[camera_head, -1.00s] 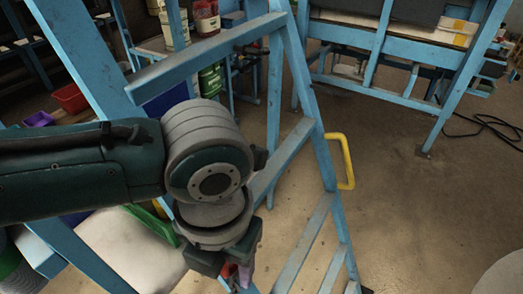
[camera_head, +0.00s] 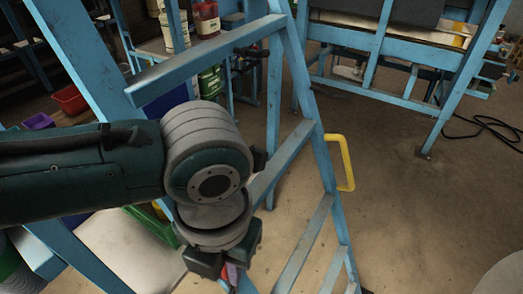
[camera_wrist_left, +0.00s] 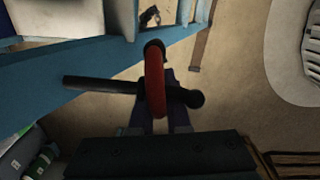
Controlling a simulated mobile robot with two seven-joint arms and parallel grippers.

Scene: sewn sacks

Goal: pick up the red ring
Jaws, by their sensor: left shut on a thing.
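The red ring (camera_wrist_left: 155,78) shows nearly edge-on in the left wrist view, in front of my left fingers. A dark rod (camera_wrist_left: 98,85) with a round knob at its right end crosses behind or through the ring; I cannot tell which. My left gripper (camera_wrist_left: 172,112) is shut on the red ring beside the rod. In the head view, my left gripper (camera_head: 234,274) is at the bottom, beside the blue frame, with a small patch of red showing at it. Most of the ring and the fingertips are hidden there. My right gripper is not in view.
A blue metal frame (camera_head: 290,160) with slanted bars stands close to my left arm. A yellow handle (camera_head: 346,162) sticks out from its right side. A red bin (camera_head: 70,99) is at the left. Open floor (camera_head: 420,220) lies to the right, with a black cable (camera_head: 490,125) farther back.

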